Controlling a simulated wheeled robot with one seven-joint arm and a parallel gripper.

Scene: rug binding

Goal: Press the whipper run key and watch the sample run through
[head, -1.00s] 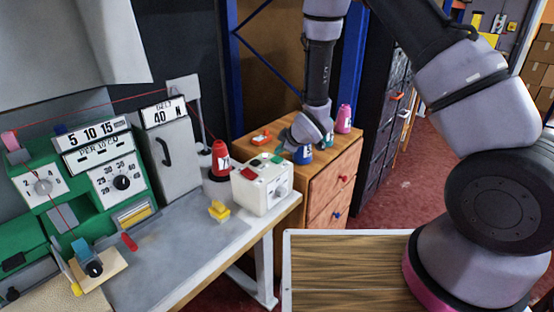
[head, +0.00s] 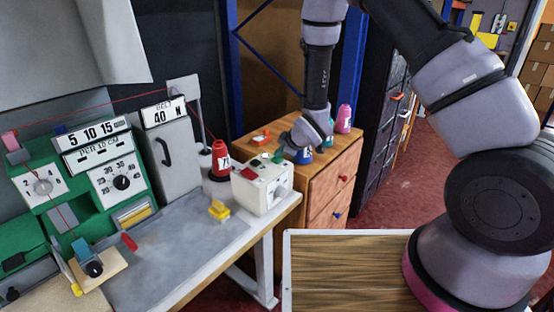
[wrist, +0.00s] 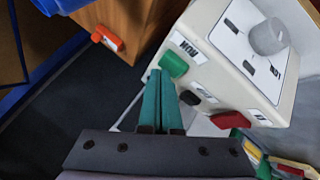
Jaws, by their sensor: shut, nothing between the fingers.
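The white control box (head: 262,192) stands at the right end of the grey bench. In the wrist view its green key (wrist: 173,64) sits beside a RUN label, with a red key (wrist: 230,120) further along the same face. My gripper (wrist: 160,76) is shut and empty, its teal fingers side by side, tips close beside the green key. I cannot tell whether they touch it. In the head view my gripper (head: 280,156) is low at the box's back edge. The green whipper machine (head: 80,180) with dials and number plates stands at the left; a red thread runs over it.
A red cone (head: 221,162) stands behind the box, and a yellow block (head: 218,210) lies on the bench (head: 180,255). A wooden drawer cabinet (head: 335,175) with coloured bottles is behind my gripper. A wood-topped table (head: 345,270) is in front.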

